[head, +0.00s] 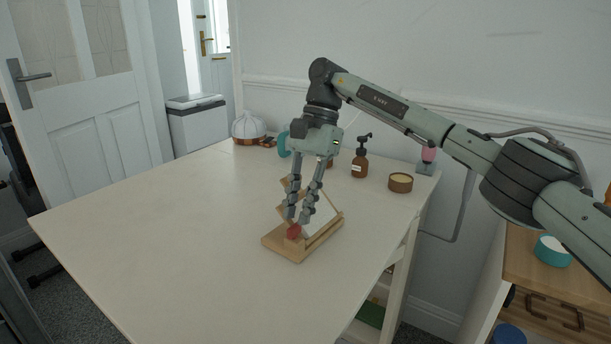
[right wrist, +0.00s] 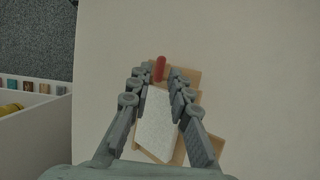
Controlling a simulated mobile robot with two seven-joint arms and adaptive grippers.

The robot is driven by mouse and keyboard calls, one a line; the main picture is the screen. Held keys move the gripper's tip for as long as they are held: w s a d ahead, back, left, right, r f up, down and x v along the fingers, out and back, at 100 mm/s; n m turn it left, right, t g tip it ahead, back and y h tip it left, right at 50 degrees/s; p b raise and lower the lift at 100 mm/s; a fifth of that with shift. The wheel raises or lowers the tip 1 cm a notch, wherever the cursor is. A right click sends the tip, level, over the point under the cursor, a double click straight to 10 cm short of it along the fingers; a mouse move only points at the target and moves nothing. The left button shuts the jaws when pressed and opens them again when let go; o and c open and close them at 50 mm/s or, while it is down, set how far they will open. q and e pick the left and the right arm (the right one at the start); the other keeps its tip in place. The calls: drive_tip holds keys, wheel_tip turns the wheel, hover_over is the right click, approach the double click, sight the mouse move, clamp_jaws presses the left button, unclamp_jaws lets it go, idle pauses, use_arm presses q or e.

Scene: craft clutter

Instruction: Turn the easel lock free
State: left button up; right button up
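The easel is a small stand with a pale wooden base (head: 287,248) and a tilted white panel (head: 318,217), on the table. Its lock is a red piece (head: 293,231) near the front of the base. In the right wrist view the red lock (right wrist: 160,68) looks like a short bar, roughly lengthwise between the fingers, with the white panel (right wrist: 156,122) below it. My right gripper (head: 298,213) points down just above the lock. Its fingers (right wrist: 158,76) are apart, one on each side of the lock, with visible gaps. My left gripper is not in view.
The table (head: 170,230) is clear left of the easel. Along its back stand a white ribbed object (head: 248,127), a teal object (head: 283,146), a brown pump bottle (head: 360,162) and a round tin (head: 401,183). A wooden cabinet (head: 545,285) stands at the right.

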drive_tip(key=v, duration=0.9)
drive_tip(key=shift+r, duration=0.3)
drive_tip(key=shift+w, duration=0.1)
